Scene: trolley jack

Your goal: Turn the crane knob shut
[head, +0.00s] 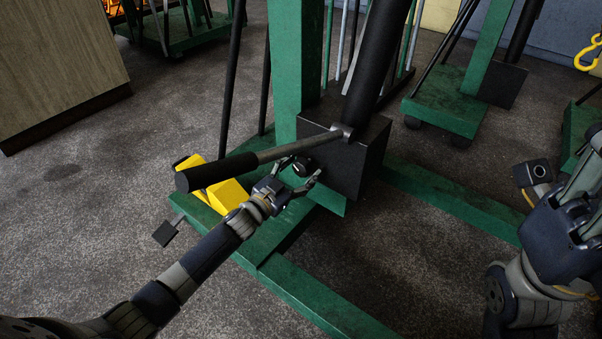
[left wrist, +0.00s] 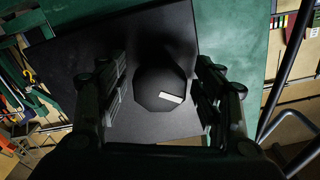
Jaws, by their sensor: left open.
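The crane knob (head: 301,167) is a small dark knob on the side of the black pump block (head: 362,160) at the foot of the green crane post (head: 293,60). In the left wrist view the knob (left wrist: 163,88) is black and faceted, with a short white mark on its face. My left gripper (head: 304,174) is open, with its fingers on either side of the knob. In the left wrist view the fingers (left wrist: 160,100) show gaps to the knob on both sides.
A pump handle (head: 215,171) with a black grip slants just above my left gripper. A yellow block (head: 228,195) and green base beams (head: 310,298) lie near my left arm. Another green crane base (head: 445,105) stands behind. The grey floor at left is clear.

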